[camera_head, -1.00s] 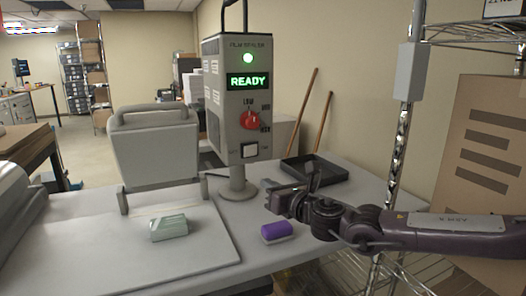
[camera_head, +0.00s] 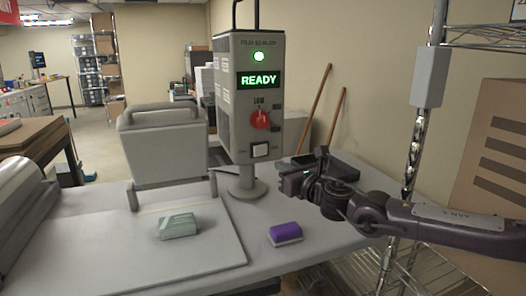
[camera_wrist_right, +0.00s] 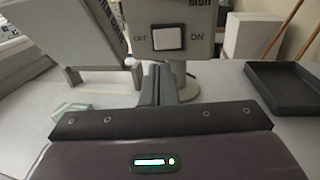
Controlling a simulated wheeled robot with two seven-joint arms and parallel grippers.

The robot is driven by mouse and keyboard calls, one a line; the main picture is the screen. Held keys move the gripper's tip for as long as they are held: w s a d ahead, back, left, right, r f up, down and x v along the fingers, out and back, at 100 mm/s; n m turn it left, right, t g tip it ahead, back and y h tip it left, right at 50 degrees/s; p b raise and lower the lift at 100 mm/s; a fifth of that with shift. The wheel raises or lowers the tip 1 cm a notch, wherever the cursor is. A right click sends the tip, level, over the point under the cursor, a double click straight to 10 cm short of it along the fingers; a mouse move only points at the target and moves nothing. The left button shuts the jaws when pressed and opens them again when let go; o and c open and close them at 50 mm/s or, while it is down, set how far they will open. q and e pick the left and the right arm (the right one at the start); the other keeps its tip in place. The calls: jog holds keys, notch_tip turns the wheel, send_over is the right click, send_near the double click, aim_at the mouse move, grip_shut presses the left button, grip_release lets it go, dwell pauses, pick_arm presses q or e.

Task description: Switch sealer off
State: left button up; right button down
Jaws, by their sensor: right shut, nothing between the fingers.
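The sealer (camera_head: 245,110) is a grey box on a post at the back of the table. Its green lamp is lit and its display (camera_head: 259,80) reads READY. A red dial (camera_head: 260,119) sits below the display. Under it is a white rocker switch (camera_head: 260,150), which also shows in the right wrist view (camera_wrist_right: 168,41) between the labels OFF and ON. My right gripper (camera_head: 284,182) is shut and empty, in front of the sealer and below and to the right of the switch. In the wrist view its fingers (camera_wrist_right: 161,72) point toward the sealer, just below the switch. My left gripper is not in view.
A purple-topped block (camera_head: 285,234) and a pale green pack (camera_head: 179,226) lie on the table. A raised press lid (camera_head: 165,142) stands left of the sealer. A black tray (camera_wrist_right: 287,86) lies to the right.

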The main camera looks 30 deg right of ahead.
aim_at(258, 151)
jog(key=w+p, duration=0.2)
jog(key=w, duration=0.3)
jog(key=w+p, duration=0.3)
jog(key=w, duration=0.1)
jog(key=shift+w+d+r, duration=0.1)
jog(key=shift+w+d, duration=0.1)
jog(key=shift+w, duration=0.15)
jog(key=shift+w+p, duration=0.3)
jog(key=shift+w, duration=0.15)
